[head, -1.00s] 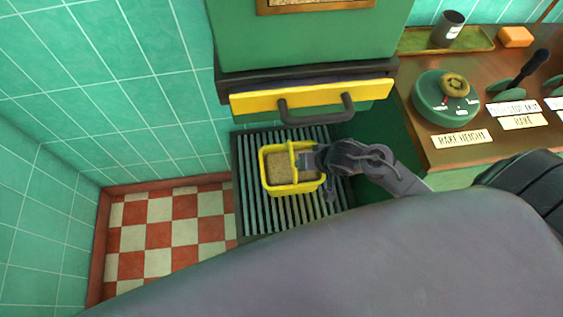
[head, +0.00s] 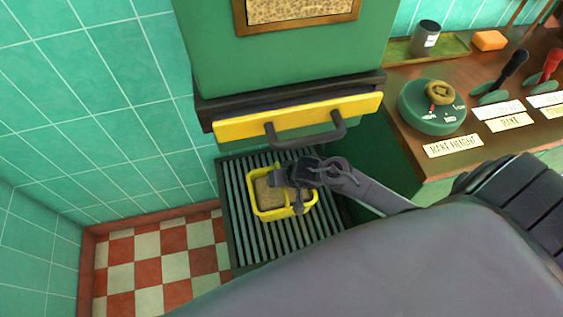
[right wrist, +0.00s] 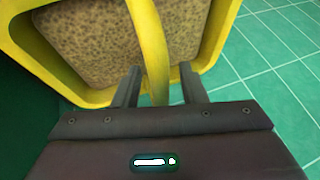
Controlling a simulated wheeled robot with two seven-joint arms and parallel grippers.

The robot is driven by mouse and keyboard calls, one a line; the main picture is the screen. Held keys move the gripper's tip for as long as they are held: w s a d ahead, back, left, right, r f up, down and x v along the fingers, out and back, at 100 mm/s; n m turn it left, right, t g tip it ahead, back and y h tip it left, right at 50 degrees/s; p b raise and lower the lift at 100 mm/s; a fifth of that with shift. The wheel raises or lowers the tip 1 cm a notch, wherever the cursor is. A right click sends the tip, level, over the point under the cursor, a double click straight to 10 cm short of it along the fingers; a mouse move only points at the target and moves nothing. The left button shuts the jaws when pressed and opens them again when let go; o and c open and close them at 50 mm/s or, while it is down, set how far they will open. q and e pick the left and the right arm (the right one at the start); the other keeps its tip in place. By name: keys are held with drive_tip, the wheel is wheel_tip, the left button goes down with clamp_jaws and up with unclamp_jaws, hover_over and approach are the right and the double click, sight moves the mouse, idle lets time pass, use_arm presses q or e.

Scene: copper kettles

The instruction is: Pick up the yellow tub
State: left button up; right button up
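The yellow tub (head: 272,214) holds a brown speckled filling and stands on a dark slatted rack (head: 247,236). It has a yellow handle across its middle. My right gripper (head: 287,192) is over the tub, covering part of its handle and far right side. In the right wrist view, the tub (right wrist: 70,86) fills the top. Its handle passes between the two fingers of the right gripper (right wrist: 160,82), with a gap visible on each side, so the gripper is open around it. My left gripper is not in view.
A green machine with a yellow drawer front (head: 300,117) and dark handle (head: 305,137) rises just behind the rack. To the right, a wooden counter (head: 405,125) carries a green dial (head: 432,112), levers and labels. A tiled wall (head: 90,100) stands left.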

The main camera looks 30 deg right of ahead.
clamp_jaws()
idle(1.3)
drive_tip(key=shift+w+r, duration=0.1)
